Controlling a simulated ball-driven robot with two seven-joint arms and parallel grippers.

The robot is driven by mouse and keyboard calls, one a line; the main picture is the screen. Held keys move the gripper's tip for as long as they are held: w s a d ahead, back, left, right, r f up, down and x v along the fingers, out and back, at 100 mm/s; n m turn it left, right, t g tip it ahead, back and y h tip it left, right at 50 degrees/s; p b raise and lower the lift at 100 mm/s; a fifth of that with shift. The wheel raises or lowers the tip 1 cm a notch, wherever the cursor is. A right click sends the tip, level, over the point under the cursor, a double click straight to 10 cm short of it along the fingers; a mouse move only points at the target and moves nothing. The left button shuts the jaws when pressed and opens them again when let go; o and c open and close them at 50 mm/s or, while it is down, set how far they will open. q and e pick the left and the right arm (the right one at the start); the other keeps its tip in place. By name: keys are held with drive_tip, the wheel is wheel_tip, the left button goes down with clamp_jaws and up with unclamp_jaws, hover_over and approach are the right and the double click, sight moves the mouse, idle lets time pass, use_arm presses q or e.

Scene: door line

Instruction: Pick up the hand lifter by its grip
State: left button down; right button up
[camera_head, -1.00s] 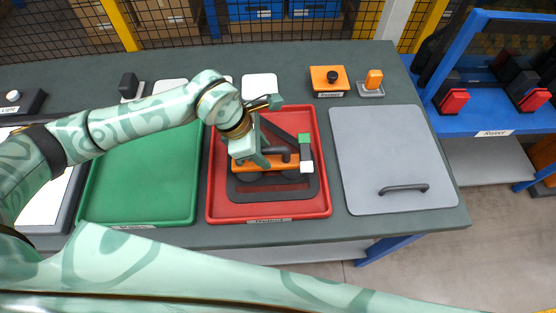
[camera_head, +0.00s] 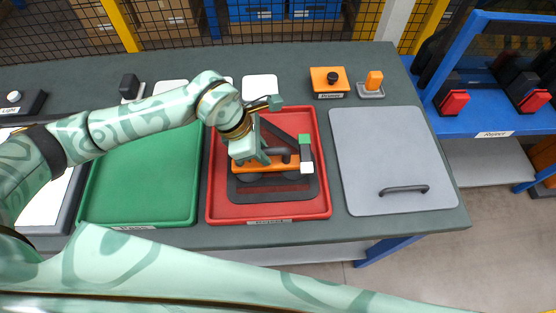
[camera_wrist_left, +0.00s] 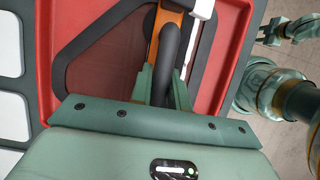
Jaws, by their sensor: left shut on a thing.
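The hand lifter has an orange bar (camera_head: 240,167) with a dark grip (camera_head: 281,153) above it and dark round pads beneath. It is at a dark-framed panel (camera_head: 298,190) in the red tray (camera_head: 222,207); I cannot tell whether the pads touch the panel. My left gripper (camera_head: 264,159) is shut on the grip and hides part of the bar. In the left wrist view the grip (camera_wrist_left: 169,50) runs between the two fingers (camera_wrist_left: 163,85), over the orange bar (camera_wrist_left: 196,58). What looks like my right gripper (camera_wrist_left: 268,38) shows small at the upper right there; its fingers are unclear.
A green tray (camera_head: 145,175) lies left of the red one. A grey lid-like plate (camera_head: 390,150) with a dark handle (camera_head: 404,189) lies right. A blue rack (camera_head: 480,120) stands far right.

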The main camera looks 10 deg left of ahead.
use_arm(q)
drive_tip(key=shift+r+p, duration=1.6)
drive_tip(key=shift+r, duration=0.45)
